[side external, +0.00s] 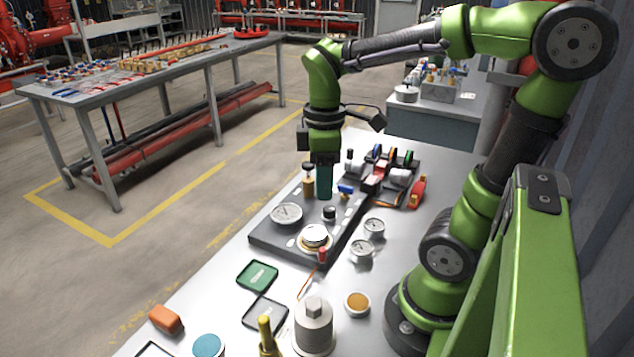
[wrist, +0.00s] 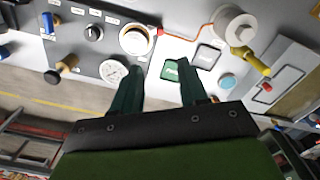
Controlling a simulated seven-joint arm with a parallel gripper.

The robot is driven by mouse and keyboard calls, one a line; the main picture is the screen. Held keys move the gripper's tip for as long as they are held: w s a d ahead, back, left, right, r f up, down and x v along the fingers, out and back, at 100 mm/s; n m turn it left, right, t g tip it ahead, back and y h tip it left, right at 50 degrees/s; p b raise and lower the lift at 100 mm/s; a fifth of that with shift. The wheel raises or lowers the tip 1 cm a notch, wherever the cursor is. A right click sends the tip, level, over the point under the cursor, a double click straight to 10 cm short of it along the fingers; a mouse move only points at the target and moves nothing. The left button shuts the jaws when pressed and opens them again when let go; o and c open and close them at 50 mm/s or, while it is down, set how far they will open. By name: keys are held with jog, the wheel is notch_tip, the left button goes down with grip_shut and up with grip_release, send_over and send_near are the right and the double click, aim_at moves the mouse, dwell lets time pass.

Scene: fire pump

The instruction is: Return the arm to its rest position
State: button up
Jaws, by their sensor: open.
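My gripper (side external: 324,185) hangs pointing down over the far part of the dark panel (side external: 270,238) on the bench. In the wrist view its two dark green fingers (wrist: 158,82) are spread apart with nothing between them. The panel bears a white gauge (side external: 286,213), a black knob (side external: 329,212), a round pale button with a brass-coloured ring (side external: 314,237), a blue valve handle (side external: 346,190) and a brass plunger with a black top (side external: 308,182). The fingers look apart from these parts, though the side view does not show the exact clearance.
Loose gauges (side external: 362,249), a green tray (side external: 257,276), a black-rimmed tray (side external: 265,313), a grey cylinder (side external: 313,327), a yellow valve (side external: 267,337) and an orange block (side external: 165,319) lie on the near bench. Coloured items (side external: 385,172) crowd its far end. Open floor lies left.

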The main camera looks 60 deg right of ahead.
jog(key=a+r+m+t+y, duration=0.2)
jog(key=a+r+m+t, duration=0.1)
jog(key=a+m+t, duration=0.4)
jog(key=m, duration=0.2)
jog(key=shift+m, duration=0.3)
